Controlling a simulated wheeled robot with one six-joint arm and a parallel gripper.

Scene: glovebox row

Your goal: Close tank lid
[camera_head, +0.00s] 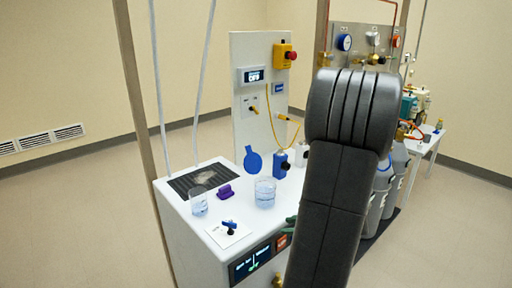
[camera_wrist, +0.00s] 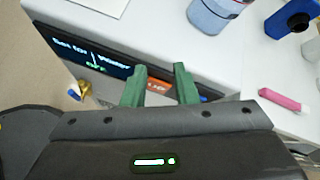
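No part is clearly marked as the tank lid. A blue round disc with a short tab (camera_head: 253,161) stands upright at the back of the white bench top; I cannot tell whether it is the lid. In front of it stands a clear round vessel with bluish liquid (camera_head: 265,194); a vessel with blue contents also shows at the top of the wrist view (camera_wrist: 215,18). My gripper (camera_wrist: 158,70) has two green fingers apart with nothing between them, over the bench's front panel edge. In the head view my arm hides most of it; only a green bit shows.
The white bench top (camera_head: 177,201) holds a dark grate (camera_head: 190,183), a glass beaker (camera_head: 199,203), a purple block (camera_head: 225,192), a small blue valve (camera_head: 229,228) and a blue bottle (camera_head: 280,165). A display panel (camera_wrist: 90,52) is on the front. A pink piece (camera_wrist: 283,103) lies right. Grey cylinders (camera_head: 380,193) stand beyond my arm.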

